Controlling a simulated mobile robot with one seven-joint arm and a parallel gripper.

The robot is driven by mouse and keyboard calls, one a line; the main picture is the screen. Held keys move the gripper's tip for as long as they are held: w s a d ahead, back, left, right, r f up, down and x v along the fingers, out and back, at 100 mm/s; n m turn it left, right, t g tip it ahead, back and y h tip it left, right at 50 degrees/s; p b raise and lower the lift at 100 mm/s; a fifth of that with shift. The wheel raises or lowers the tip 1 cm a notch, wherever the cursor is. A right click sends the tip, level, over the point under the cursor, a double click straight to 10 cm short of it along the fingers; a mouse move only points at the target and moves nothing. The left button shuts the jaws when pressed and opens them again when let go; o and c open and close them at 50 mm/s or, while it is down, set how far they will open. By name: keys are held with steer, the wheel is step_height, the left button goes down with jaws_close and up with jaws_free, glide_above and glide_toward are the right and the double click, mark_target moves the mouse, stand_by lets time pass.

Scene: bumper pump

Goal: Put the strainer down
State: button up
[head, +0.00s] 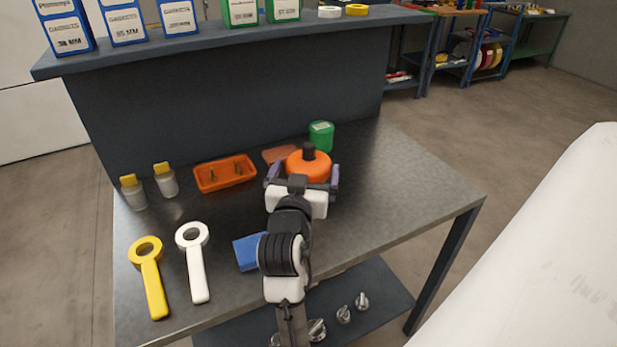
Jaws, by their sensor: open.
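My gripper (304,176) is over the metal workbench (400,200), seen from behind, with its two purple-padded fingers spread wide. A round orange part with a black knob on top (308,165) stands just beyond and between the fingers. My gripper hides its near side, and I cannot tell whether the fingers touch it. No thing in view is plainly a strainer. A flat reddish-brown piece (280,155) lies behind the gripper, partly hidden. A blue block (248,252) lies left of my arm, partly covered by it.
An orange tray (225,174) holds small parts. Two yellow-capped bottles (166,181) stand left of it, and a green canister (321,136) stands behind the orange part. A yellow ring-ended tool (151,278) and a white one (195,262) lie front left. The bench's right side is clear.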

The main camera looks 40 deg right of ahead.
mark_target(309, 161)
steer(key=x, duration=0.3)
steer(key=shift+w+d+p, duration=0.15)
steer(key=shift+d+p, duration=0.1)
steer(key=shift+p, duration=0.05)
steer(key=shift+r, duration=0.1)
steer(key=c, duration=1.1)
steer(key=shift+o, duration=0.2)
